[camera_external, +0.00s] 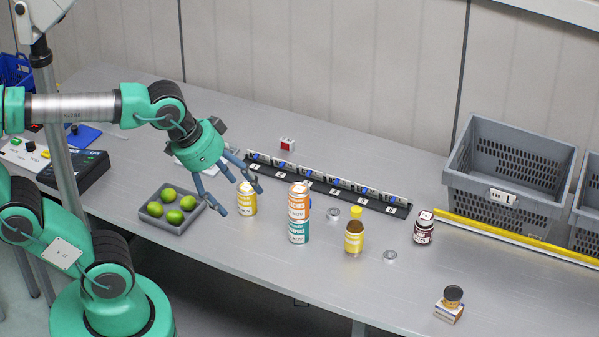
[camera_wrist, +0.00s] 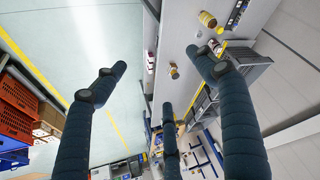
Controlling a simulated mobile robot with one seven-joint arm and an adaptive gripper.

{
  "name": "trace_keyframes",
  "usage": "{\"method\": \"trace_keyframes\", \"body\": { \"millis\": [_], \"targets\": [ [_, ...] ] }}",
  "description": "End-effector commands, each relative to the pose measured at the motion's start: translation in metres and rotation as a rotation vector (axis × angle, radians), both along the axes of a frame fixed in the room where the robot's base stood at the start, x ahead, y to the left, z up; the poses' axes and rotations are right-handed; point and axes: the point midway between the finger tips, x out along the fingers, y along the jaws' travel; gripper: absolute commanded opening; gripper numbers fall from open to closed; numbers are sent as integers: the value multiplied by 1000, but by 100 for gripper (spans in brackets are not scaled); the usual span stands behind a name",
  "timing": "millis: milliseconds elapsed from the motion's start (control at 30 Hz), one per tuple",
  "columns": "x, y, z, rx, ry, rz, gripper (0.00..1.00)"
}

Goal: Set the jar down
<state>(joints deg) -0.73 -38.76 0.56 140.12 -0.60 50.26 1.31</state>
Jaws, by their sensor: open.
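My gripper (camera_external: 229,193) is open and empty, with its fingers spread above the table. In the wrist view (camera_wrist: 160,78) nothing lies between the fingers. A yellow jar-like container (camera_external: 247,200) stands upright on the table just below and beside the fingertips; I cannot tell if a finger touches it. A dark jar (camera_external: 424,230) with a pale lid stands upright further right, near the grey crate. A small dark jar (camera_external: 453,295) sits on a little box (camera_external: 448,312) at the front right. I cannot tell which of these is the task's jar.
A grey tray (camera_external: 188,221) of green fruit is left of the gripper. A black rack (camera_external: 330,188) runs behind. The grey crate (camera_external: 500,205) stands back right.

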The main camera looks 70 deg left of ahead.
Motion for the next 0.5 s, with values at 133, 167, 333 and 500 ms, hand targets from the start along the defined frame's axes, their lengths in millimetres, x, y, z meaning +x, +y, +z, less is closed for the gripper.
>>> {"method": "trace_keyframes", "body": {
  "millis": [133, 167, 333, 500],
  "targets": [
    [-23, -2, -7, 0, -5, 2, 71],
    [-26, -2, -7, -1, -6, 3, 71],
    [-33, -2, -10, -1, -6, 5, 71],
    [-32, -2, -10, -1, -6, 5, 71]
  ]
}}
